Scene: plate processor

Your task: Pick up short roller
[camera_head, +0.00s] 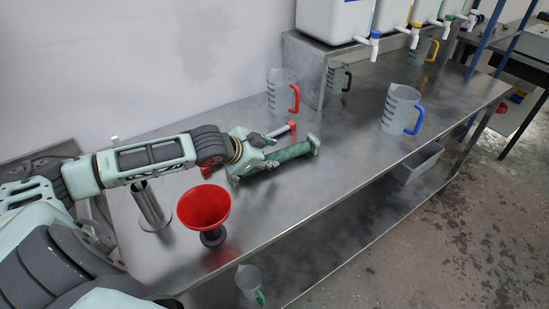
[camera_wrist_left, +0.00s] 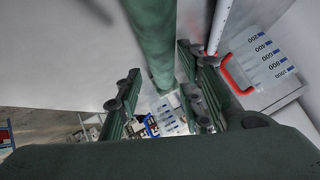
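A dark green cylinder with a wider end, which looks like the short roller (camera_head: 292,152), lies on the metal table in the head view. My left gripper (camera_head: 262,150) is right at it, low over the table. In the left wrist view the green roller (camera_wrist_left: 153,38) runs down from the top edge towards the space between the two fingers of my left gripper (camera_wrist_left: 160,100). The fingers are spread apart, with gaps visible on both sides of the roller. Contact with the roller cannot be told. My right gripper is not in view.
A pale rod with a red end (camera_head: 281,131) lies just behind the roller. A red funnel (camera_head: 204,207) and a metal cylinder (camera_head: 150,207) stand nearer me. Jugs with red (camera_head: 281,93) and blue (camera_head: 401,109) handles stand farther off. The table's front right is clear.

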